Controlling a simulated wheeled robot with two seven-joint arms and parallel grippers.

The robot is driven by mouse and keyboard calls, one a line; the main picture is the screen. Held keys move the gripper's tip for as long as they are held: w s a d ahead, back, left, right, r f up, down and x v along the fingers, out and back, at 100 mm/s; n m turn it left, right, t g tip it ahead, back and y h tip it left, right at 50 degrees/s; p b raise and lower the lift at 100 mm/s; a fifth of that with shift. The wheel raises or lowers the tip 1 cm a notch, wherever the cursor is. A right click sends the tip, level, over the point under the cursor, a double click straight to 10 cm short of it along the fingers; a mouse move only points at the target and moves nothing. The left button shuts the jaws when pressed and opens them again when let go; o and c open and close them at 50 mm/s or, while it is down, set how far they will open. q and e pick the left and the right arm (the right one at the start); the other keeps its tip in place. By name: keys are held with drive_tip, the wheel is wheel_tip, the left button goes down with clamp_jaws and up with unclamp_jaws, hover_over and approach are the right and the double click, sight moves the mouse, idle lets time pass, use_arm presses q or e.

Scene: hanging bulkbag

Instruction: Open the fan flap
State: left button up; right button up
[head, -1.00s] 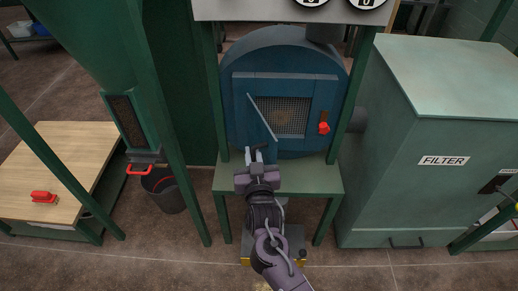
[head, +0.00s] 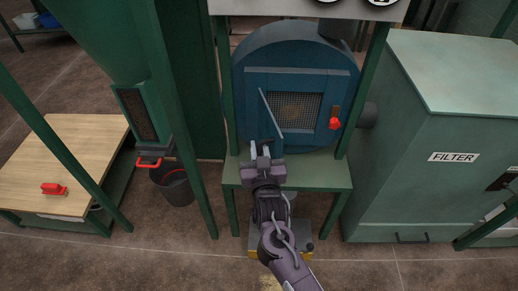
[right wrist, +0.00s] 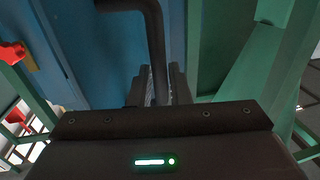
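The blue fan housing (head: 292,65) stands on a green stand, with a wire mesh (head: 296,106) in its front opening. The hinged flap (head: 271,112) stands swung out at the left side of the opening. My right gripper (head: 260,151) is at the flap's lower edge, with its fingers apart. In the right wrist view, a dark bent handle (right wrist: 152,38) runs down between the fingers (right wrist: 160,85); firm contact does not show. A red latch knob (head: 334,123) is right of the opening. My left gripper is not in view.
A green filter box (head: 455,70) stands to the right. On the left are a wooden-topped table (head: 85,140) with a red tool (head: 53,188), and a dark bucket (head: 174,186). Green posts stand beside the fan. Open floor lies in front.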

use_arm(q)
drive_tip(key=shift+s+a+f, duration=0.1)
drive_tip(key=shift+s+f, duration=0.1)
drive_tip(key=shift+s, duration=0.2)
use_arm(e)
drive_tip(key=s+d, duration=0.1)
drive_tip(key=s, duration=0.6)
drive_tip(key=shift+s+d, duration=0.15)
drive_tip(key=shift+s, duration=0.2)
drive_tip(key=shift+c, duration=0.5)
